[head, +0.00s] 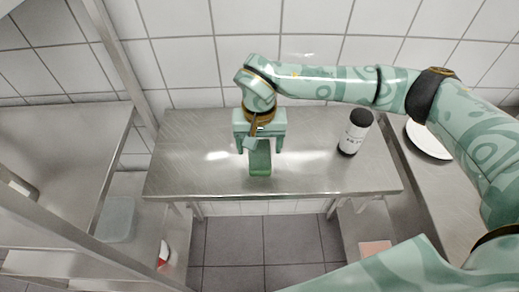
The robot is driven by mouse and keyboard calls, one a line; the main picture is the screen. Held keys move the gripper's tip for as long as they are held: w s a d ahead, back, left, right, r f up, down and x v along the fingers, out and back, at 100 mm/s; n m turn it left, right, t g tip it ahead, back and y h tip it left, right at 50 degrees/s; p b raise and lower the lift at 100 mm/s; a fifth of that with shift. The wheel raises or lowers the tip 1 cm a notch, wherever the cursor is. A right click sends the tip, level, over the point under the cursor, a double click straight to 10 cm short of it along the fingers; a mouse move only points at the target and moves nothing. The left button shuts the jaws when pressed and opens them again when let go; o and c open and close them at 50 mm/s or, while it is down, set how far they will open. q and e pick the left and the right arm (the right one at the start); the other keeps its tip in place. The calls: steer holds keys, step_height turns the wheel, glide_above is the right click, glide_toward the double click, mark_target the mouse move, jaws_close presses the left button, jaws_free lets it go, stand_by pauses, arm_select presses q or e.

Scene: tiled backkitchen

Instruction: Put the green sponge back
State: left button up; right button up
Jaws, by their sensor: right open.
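The green sponge (260,163) is a small dark green block on the steel table (190,170), near the middle. My right gripper (259,148) reaches in from the right and is directly over the sponge, fingers pointing down. Its two fingers are apart, one to each side of the sponge's upper end in the picture. The gripper hides part of the sponge, and I cannot tell whether the fingers touch it. My left gripper is not in view.
A white bottle with a black cap (354,132) stands on the table right of the gripper. A white plate (429,140) lies on the surface at right. A steel rack stands at left, with a translucent container (117,218) low down. The table's left part is clear.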

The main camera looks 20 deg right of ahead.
mark_target(260, 154)
step_height(260, 154, up, 9)
steer(key=p, duration=0.1)
steer(key=shift+f, duration=0.1)
stand_by(0.5)
